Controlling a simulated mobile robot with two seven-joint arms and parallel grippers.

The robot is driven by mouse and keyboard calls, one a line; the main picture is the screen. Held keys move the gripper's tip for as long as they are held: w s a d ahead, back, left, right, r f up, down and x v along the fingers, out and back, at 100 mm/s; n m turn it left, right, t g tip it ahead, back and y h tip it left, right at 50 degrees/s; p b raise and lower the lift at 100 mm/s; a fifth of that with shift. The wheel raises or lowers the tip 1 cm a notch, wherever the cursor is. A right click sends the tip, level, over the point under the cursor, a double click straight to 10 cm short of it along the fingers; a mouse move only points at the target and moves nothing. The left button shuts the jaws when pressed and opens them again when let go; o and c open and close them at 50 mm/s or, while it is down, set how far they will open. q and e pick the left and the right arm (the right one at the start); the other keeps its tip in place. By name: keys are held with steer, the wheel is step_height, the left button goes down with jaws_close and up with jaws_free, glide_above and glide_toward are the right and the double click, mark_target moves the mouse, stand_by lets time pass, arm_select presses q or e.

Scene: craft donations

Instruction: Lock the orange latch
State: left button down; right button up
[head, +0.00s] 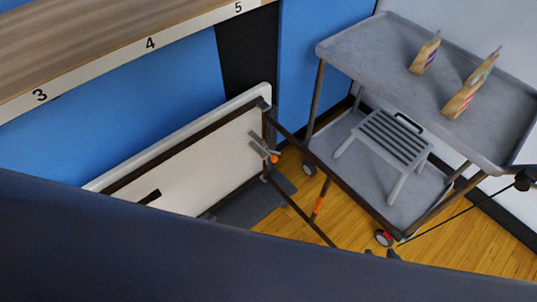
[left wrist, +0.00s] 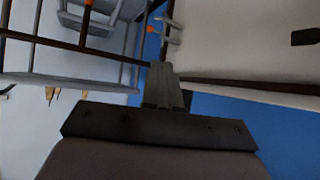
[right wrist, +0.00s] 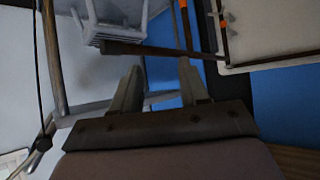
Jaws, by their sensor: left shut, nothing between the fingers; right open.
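A pale folded panel (head: 205,158) with a dark frame stands against the blue wall. At its right end are grey metal fittings with a small orange piece (head: 274,158); this orange piece also shows in the left wrist view (left wrist: 152,30) and right wrist view (right wrist: 225,21). A separate orange sleeve (head: 319,205) sits on a dark bar below. I cannot tell which is the latch. My left gripper (left wrist: 168,72) is shut and empty, apart from both. My right gripper (right wrist: 158,72) is open and empty; two dark tips, apparently its fingers, show at the head view's lower edge (head: 381,253).
A grey two-tier cart (head: 345,42) stands at the right, with two paper bags (head: 425,53) on top and a slatted grey stool (head: 395,138) on its lower shelf. A numbered wooden shelf (head: 100,50) is at upper left. My dark body hides the lower foreground.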

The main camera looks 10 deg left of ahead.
arm_select(q)
steer(key=shift+d+f, duration=0.1)
arm_select(e)
steer(key=shift+f, duration=0.1)
arm_select(q)
steer(key=w+d+f+m+h+b, duration=0.1)
steer(key=w+d+f+m+b, duration=0.1)
steer(key=w+b, duration=0.7)
steer(key=w+d+f+m+h+b, duration=0.2)
steer(key=w+f+m+b, duration=0.1)
steer(key=w+b, duration=0.7)
steer(key=w+m, duration=0.1)
steer(key=w, duration=0.2)
steer(key=shift+w+d+f, duration=0.15)
steer(key=shift+w+f, duration=0.1)
steer(key=shift+f, duration=0.1)
arm_select(e)
step_height(320, 180, down, 15)
steer(key=w+a, duration=0.1)
steer(key=a, duration=0.1)
steer(key=shift+w+y, duration=0.3)
steer(key=shift+f, duration=0.1)
